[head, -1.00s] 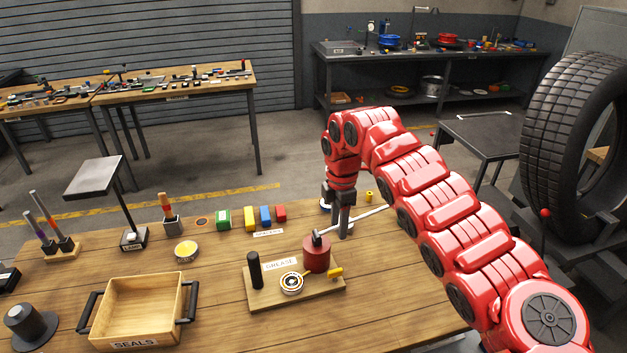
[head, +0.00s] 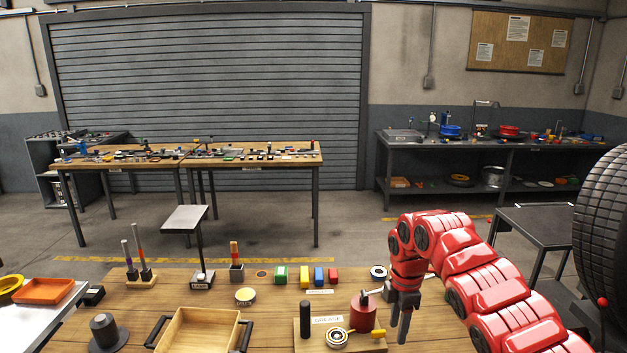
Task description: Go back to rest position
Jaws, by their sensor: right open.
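My right gripper (head: 403,314) hangs at the end of my red arm, pointing down over the right part of the wooden workbench (head: 270,300). It is open, with nothing seen between its fingers. It is just right of the red grease pot (head: 362,312), which stands on the wooden board labelled GREASE (head: 312,338). I cannot tell whether the gripper touches the pot's lever. My left gripper is not in view.
On the bench are a wooden SEALS tray (head: 200,330), a lamp (head: 200,250), a yellow tin (head: 245,296) and coloured blocks (head: 319,276). A large tyre (head: 603,225) stands at the right, beside a dark table (head: 541,226). Open floor lies behind the bench.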

